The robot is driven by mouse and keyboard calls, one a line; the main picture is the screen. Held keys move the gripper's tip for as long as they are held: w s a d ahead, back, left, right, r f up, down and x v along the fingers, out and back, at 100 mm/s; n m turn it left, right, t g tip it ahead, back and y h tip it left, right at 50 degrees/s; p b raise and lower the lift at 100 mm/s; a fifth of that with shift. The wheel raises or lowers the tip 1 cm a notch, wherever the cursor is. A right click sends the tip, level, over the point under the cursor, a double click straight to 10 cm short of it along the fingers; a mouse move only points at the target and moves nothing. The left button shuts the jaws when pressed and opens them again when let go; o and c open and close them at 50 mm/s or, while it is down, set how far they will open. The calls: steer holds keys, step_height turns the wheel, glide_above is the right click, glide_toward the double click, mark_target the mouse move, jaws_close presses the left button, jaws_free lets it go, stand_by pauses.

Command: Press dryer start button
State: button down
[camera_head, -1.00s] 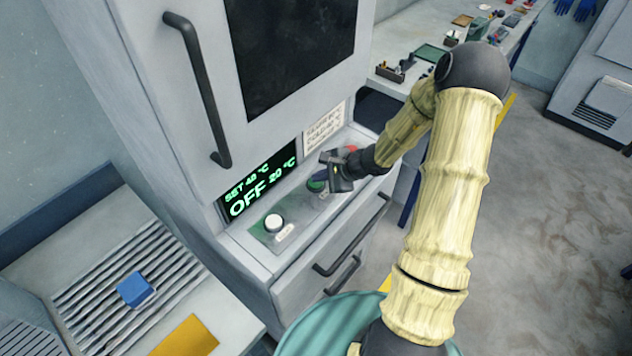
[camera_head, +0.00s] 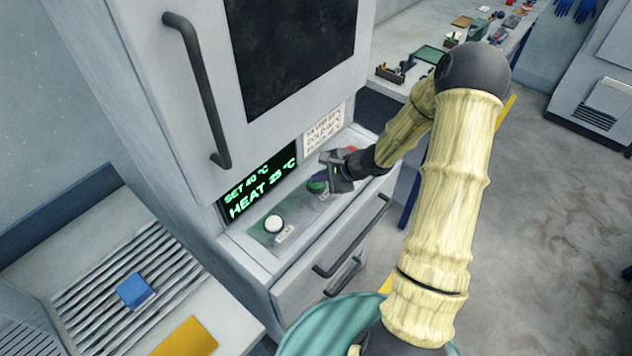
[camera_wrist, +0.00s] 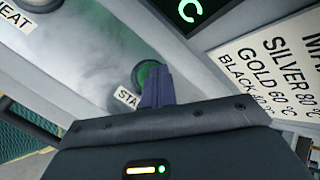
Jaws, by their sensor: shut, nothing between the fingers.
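The dryer (camera_head: 185,200) has a control ledge under its door. Its display (camera_head: 258,184) reads SET 40 °C, HEAT 23 °C in green. The green start button (camera_head: 316,186) is on the ledge, partly hidden by my gripper. A white knob (camera_head: 274,224) sits to the left on the ledge.
A temperature label (camera_head: 324,130) is right of the display. A red part (camera_head: 351,151) shows behind my gripper. Drawer handles (camera_head: 350,240) stick out below the ledge. A ribbed rack with a blue block (camera_head: 136,291) is at left. A cluttered bench (camera_head: 425,65) stands behind.

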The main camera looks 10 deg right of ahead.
mark_target(320, 184)
steer(key=shift+r, duration=0.6)
steer(key=shift+r+p, duration=1.8)
steer(key=shift+r, duration=0.75)
steer(key=s+r+n+g+h, duration=0.1)
steer(key=s+r+n+h, duration=0.1)
steer(key=s+n, duration=0.3)
steer(key=s+r+n+g+h, duration=0.1)
steer(key=s+r+n+h, duration=0.1)
steer(key=s+r+n, duration=0.3)
steer(key=s+a+r+n+g+h, duration=0.1)
steer(key=s+r+n+h, duration=0.1)
steer(key=s+n, duration=0.5)
steer(key=s+r, duration=0.1)
steer(key=s, duration=0.2)
steer(key=shift+r+g+h, duration=0.3)
steer(key=shift+r+h, duration=0.1)
